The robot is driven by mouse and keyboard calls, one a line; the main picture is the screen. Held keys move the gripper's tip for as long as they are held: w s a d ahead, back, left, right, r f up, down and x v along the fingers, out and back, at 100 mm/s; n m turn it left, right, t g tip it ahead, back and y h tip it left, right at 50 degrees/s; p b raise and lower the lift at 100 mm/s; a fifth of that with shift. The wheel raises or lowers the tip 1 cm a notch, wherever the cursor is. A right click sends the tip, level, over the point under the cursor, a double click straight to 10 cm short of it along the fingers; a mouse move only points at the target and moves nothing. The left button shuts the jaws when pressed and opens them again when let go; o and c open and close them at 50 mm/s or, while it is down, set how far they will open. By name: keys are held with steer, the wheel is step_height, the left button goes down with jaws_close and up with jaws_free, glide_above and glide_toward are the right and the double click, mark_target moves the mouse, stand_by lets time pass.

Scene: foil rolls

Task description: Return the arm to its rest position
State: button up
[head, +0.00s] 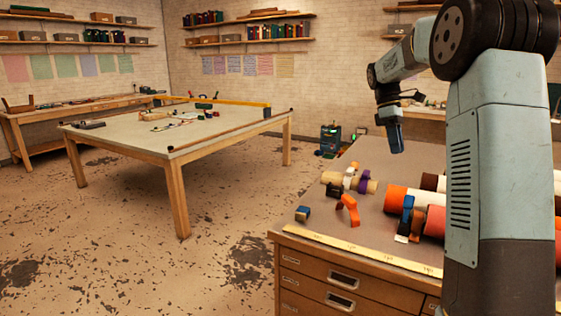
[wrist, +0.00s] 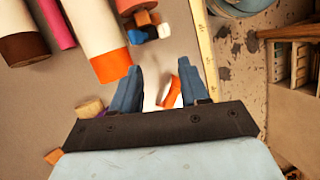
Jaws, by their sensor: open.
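My arm (head: 500,150) rises at the right of the head view and bends over the drawer cabinet. My gripper (head: 397,145) hangs above the cabinet top, pointing down, clear of the things on it. In the wrist view my gripper (wrist: 158,78) shows two blue fingers spread apart with nothing held between them. An orange clip-like piece (wrist: 170,92) shows between the fingers, lower down on the surface. It also shows in the head view (head: 348,210).
Large rolls (head: 400,199) lie on the cabinet top (head: 310,228) near my arm, with small clips and a blue block (head: 302,213). A yellow ruler strip (head: 350,250) runs along the front edge. A large table (head: 200,130) stands across open floor at left.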

steer(key=s+a+r+m+t, duration=0.3)
steer(key=s+a+r, duration=0.1)
steer(key=s, duration=0.6)
steer(key=s+a+f+m+t, duration=0.2)
steer(key=s, duration=0.6)
steer(key=s+a+f+m+t+y, duration=0.1)
steer(key=s+a+f+m+t, duration=0.1)
steer(key=s, duration=0.6)
steer(key=s+a+f+m+t, duration=0.2)
steer(key=s+a+m, duration=0.1)
steer(key=s, duration=0.5)
steer(key=shift+s+f+m+t+y, duration=0.15)
steer(key=shift+f+m+t+y, duration=0.15)
steer(key=shift+m+t+y, duration=0.15)
steer(key=shift+d, duration=0.1)
